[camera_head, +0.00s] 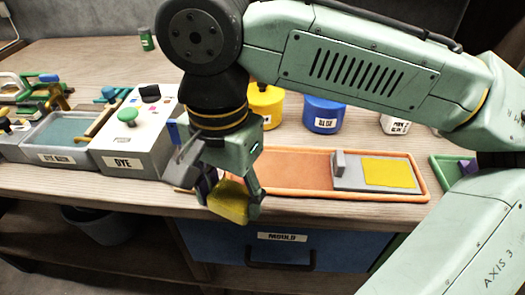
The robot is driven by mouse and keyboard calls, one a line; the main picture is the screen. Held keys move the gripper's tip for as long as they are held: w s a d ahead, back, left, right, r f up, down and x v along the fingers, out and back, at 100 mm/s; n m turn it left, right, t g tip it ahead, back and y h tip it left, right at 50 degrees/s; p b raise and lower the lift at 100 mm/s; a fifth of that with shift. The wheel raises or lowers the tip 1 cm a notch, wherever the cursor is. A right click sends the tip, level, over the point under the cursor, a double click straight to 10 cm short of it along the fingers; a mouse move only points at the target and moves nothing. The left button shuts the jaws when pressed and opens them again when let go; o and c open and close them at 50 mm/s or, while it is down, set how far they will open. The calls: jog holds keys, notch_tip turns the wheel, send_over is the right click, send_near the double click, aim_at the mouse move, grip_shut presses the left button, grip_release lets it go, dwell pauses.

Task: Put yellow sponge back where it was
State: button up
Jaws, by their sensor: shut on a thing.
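The yellow sponge (229,203) is held between the fingers of my gripper (230,195), which is shut on it. The sponge hangs tilted in front of the table's front edge, near the left end of an orange tray (290,172). My fingers cover part of the sponge. In the tray's right half lies a grey plate (347,184) with a flat yellow sheet (389,172) on it and a small upright grey handle at its left. Whether the sponge touches the tray or table edge cannot be told.
A white DYE box (135,150) with a green knob and a grey bin (62,135) stand left. Yellow (264,105) and blue (323,115) pots stand behind the tray. A blue MOULD drawer (235,248) is below the edge. A green tray (447,170) is at right.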

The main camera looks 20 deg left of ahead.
jog(key=p, duration=0.2)
send_over(258, 168)
jog(key=shift+s+f, duration=0.1)
jog(key=shift+f, duration=2.3)
jog(key=shift+f, duration=0.15)
jog(key=o, duration=1.2)
notch_tip(258, 168, up, 12)
jog(key=shift+r, duration=0.2)
